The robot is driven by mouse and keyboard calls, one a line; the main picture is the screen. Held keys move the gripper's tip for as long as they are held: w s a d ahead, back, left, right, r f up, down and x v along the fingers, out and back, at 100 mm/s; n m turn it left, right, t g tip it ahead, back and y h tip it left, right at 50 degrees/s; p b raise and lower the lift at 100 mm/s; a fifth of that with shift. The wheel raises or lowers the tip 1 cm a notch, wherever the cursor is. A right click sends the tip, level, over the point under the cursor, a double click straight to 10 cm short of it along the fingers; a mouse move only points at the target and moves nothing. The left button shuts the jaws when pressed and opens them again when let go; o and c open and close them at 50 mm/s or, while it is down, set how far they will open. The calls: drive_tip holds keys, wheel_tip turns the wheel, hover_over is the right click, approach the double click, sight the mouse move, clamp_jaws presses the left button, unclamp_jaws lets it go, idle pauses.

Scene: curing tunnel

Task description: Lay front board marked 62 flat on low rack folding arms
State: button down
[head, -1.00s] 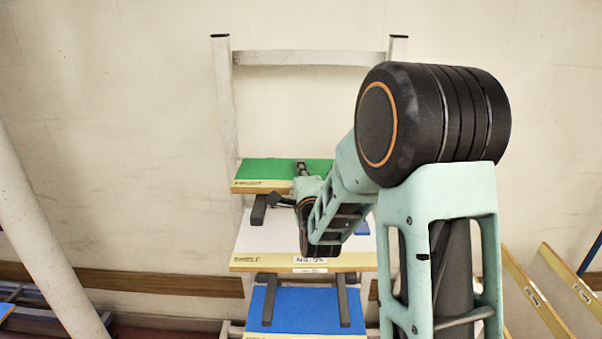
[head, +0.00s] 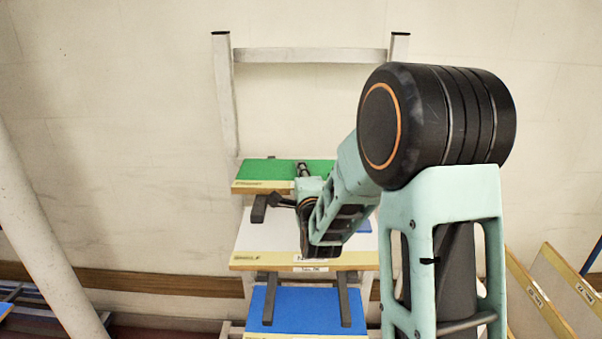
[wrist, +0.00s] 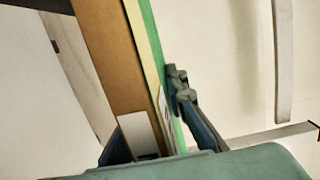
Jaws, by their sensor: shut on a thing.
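A green board (head: 262,170) with a yellow-tan front edge is at the top of the rack (head: 226,100) in the head view. My gripper (head: 302,172) is at its right part. In the wrist view, my gripper (wrist: 152,112) is shut on the green board (wrist: 150,45), one finger on the green face and the other partly hidden behind the brown side. A pale label shows on the board; I cannot read its number. Dark folding arms (head: 344,300) show below the white board, and another (head: 258,208) shows below the green one.
A white board (head: 262,235) and a blue board (head: 305,310) sit at lower levels of the rack. My arm hides their right parts. Tan-edged boards (head: 545,295) lean at the lower right. A pale slanted post (head: 40,240) stands at the left.

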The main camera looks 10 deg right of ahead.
drive_tip(key=shift+f, duration=0.1)
drive_tip(key=c, duration=1.8)
unclamp_jaws()
drive_tip(key=shift+c, duration=0.2)
drive_tip(key=shift+f, duration=0.1)
drive_tip(key=shift+s+a, duration=0.15)
drive_tip(key=shift+s, duration=3.6)
drive_tip(key=shift+a, duration=0.1)
